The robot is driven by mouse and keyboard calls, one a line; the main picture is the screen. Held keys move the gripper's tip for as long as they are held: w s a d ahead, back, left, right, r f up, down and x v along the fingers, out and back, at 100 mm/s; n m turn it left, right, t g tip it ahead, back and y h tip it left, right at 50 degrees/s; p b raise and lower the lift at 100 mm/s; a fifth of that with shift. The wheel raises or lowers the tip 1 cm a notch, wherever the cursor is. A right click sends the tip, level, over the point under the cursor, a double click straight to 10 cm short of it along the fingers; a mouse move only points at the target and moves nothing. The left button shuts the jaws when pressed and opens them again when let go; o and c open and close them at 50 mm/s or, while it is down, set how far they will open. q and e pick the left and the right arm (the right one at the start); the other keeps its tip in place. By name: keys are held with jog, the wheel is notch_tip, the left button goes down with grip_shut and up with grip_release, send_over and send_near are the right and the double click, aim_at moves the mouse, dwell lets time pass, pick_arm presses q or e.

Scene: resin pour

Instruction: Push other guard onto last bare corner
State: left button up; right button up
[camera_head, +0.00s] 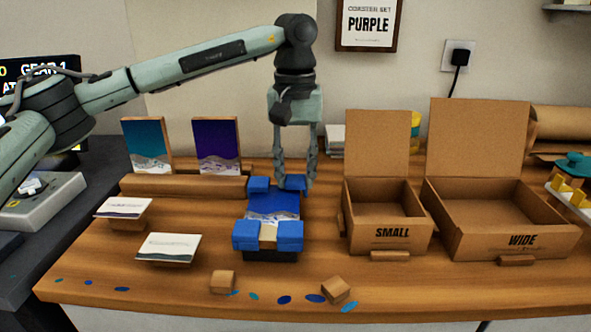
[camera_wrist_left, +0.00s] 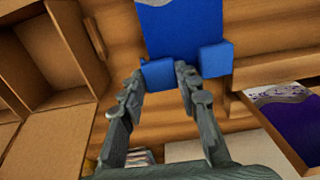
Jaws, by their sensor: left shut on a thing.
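A blue coaster (camera_head: 272,205) with a grey-white wave pattern lies on a dark block in the middle of the bench. Two blue guards cover its near corners, a near left guard (camera_head: 246,236) and a near right guard (camera_head: 290,236). A far left guard (camera_head: 258,185) sits at its far left corner. My left gripper (camera_head: 297,184) comes down at the far right corner, shut on another blue guard (camera_wrist_left: 158,74). That guard appears against the coaster's corner in the left wrist view; how fully it is seated cannot be told. My right gripper is not in view.
Open cardboard boxes marked SMALL (camera_head: 391,233) and WIDE (camera_head: 523,240) stand to the right. Teal (camera_head: 147,146) and purple (camera_head: 217,146) panels lean in a wooden rack (camera_head: 182,187) behind left. Two white-topped cards and two small wooden blocks lie nearer the front.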

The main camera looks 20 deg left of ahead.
pick_arm(q)
jog(key=shift+s+a+f, duration=0.1)
jog(key=shift+s+f, duration=0.05)
jog(key=shift+f, duration=0.05)
dwell(0.5)
jog(key=o, duration=0.9)
jog(key=shift+c, duration=0.2)
notch_tip(320, 180, up, 6)
jog(key=p, duration=0.4)
jog(key=shift+r, duration=1.05)
